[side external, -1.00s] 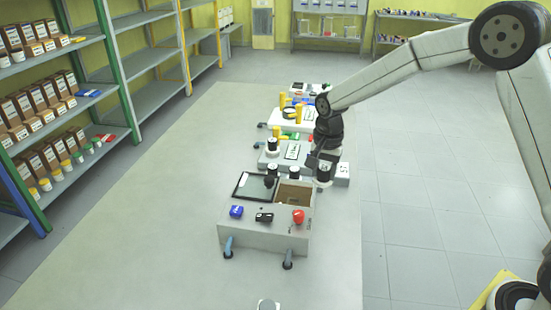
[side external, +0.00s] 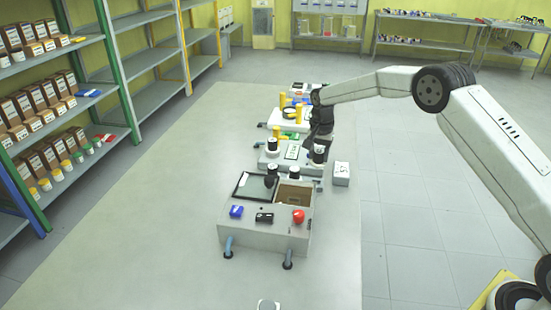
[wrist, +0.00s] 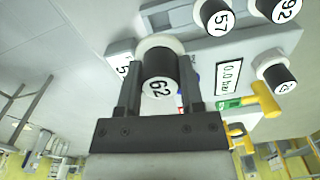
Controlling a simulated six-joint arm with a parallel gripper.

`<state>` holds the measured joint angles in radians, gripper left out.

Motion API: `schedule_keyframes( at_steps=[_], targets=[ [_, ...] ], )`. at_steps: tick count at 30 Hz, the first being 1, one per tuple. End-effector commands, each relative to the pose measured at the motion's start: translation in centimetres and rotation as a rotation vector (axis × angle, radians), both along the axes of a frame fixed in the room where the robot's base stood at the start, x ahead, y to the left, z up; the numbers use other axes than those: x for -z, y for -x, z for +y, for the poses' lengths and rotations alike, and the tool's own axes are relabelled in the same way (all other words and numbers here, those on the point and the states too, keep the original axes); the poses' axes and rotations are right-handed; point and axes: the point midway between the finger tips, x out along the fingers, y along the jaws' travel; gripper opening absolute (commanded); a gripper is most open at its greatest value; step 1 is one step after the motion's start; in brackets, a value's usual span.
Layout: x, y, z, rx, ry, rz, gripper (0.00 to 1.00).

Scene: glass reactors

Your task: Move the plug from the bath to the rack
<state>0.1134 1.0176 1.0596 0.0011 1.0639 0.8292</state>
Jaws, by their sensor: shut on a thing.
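I cannot tell whether the cylinder touches the unit. Which things are the plug, the bath and the rack is not clear from the pictures.
A nearer box (side external: 262,234) has a dark panel and an open brown compartment (side external: 293,194). A small white box (side external: 341,174) stands to the right. Similar cylinders numbered 57 (wrist: 217,18) and 92 (wrist: 280,8), and yellow handles (wrist: 263,97), are close by. Open floor lies left.

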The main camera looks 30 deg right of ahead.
Motion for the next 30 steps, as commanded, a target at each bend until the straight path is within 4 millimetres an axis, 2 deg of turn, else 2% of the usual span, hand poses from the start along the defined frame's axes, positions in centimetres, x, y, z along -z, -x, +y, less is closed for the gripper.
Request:
schedule_keyframes(
  at_steps=[13,30],
  targets=[
    [0.6,-0.1,-0.2,0.0,0.0,0.001,0.0],
    [3.8,-0.1,-0.2,0.0,0.0,0.0,0.0]
  ],
)
